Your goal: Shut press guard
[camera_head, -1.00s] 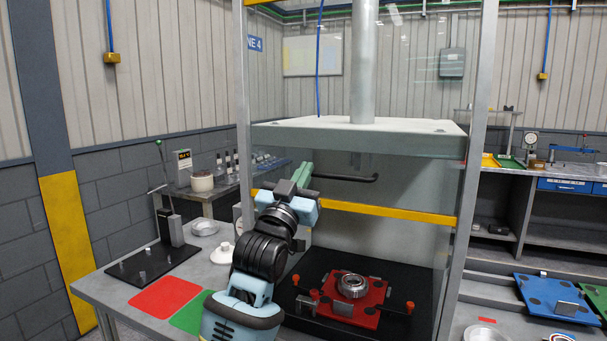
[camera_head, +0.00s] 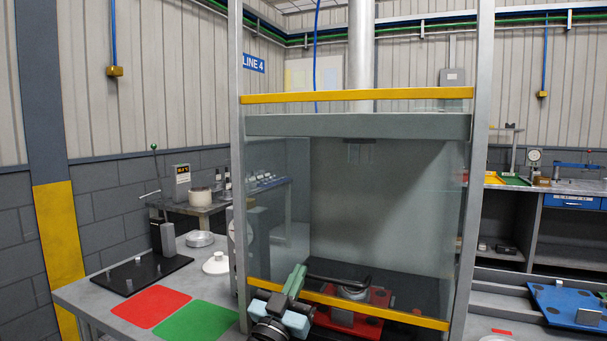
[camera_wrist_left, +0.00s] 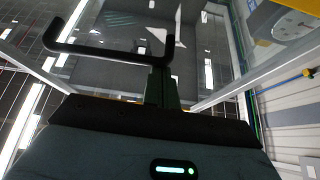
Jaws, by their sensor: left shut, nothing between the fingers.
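The press guard is a clear panel (camera_head: 385,230) with a yellow bar (camera_head: 357,95) at its top and another along its lower edge (camera_head: 400,315). It is low, its lower bar crossing in front of the red fixture (camera_head: 378,298) with a metal ring part (camera_head: 352,292) inside the press. A black bar handle (camera_head: 338,282) is near the lower bar; it also shows in the left wrist view (camera_wrist_left: 105,50). My left gripper (camera_head: 298,278) is shut and empty at the handle's left end; I cannot tell whether they touch. My right gripper is out of view.
The press frame's grey posts (camera_head: 239,160) stand on either side. A red mat (camera_head: 151,308) and a green mat (camera_head: 197,322) lie on the bench to the left, with a black base plate (camera_head: 140,275) behind them. A blue pallet (camera_head: 560,305) is at right.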

